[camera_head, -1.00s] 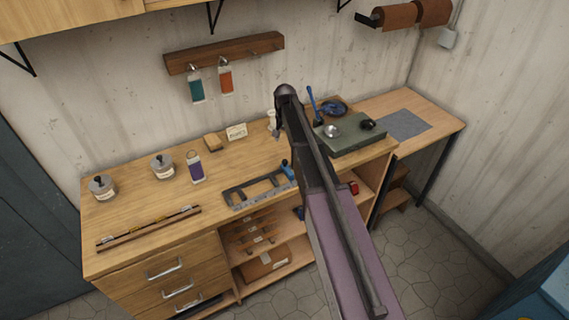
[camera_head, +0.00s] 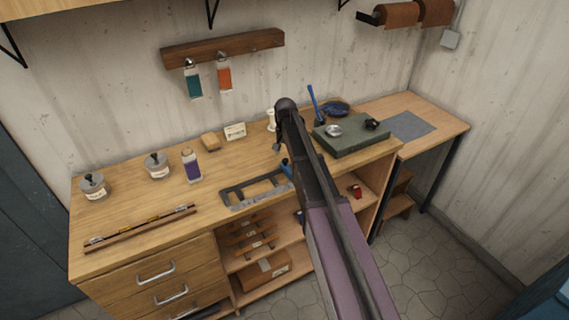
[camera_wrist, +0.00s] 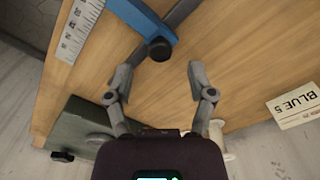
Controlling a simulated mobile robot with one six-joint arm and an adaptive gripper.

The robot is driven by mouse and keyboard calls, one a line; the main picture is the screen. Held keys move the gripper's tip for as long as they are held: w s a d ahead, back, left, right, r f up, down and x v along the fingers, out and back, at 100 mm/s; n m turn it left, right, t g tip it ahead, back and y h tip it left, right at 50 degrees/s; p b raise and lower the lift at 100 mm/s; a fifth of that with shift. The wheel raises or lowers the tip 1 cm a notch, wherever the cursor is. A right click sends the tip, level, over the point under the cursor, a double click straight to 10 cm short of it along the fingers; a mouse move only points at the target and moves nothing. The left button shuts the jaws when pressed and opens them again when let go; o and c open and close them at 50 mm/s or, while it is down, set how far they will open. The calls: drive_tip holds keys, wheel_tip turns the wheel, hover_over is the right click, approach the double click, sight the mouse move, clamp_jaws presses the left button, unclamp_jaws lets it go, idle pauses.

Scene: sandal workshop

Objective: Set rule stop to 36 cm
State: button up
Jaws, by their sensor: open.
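The rule (camera_head: 250,205) with its dark grey frame (camera_head: 232,193) lies along the front edge of the workbench. The blue stop (camera_head: 286,169) sits near its right end, partly hidden by my arm. In the wrist view the white graduated rule (camera_wrist: 80,28) is at top left. The blue stop (camera_wrist: 146,22) reaches across the top with a round black knob (camera_wrist: 160,48) at its end. My gripper (camera_wrist: 161,72) is open and empty. The knob appears between and just beyond its fingertips, with no clear contact. The reading at the stop is not legible.
A green block (camera_head: 352,140) with small tools stands right of my arm; it also shows in the wrist view (camera_wrist: 78,138). A "BLUE 5" card (camera_wrist: 294,106) lies at right. A purple bottle (camera_head: 191,166) and lidded jars stand left on the bench (camera_head: 130,190).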

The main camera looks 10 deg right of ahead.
sight(285, 160)
drive_tip(key=shift+f+b, duration=1.35)
drive_tip(key=shift+f, duration=0.35)
clamp_jaws()
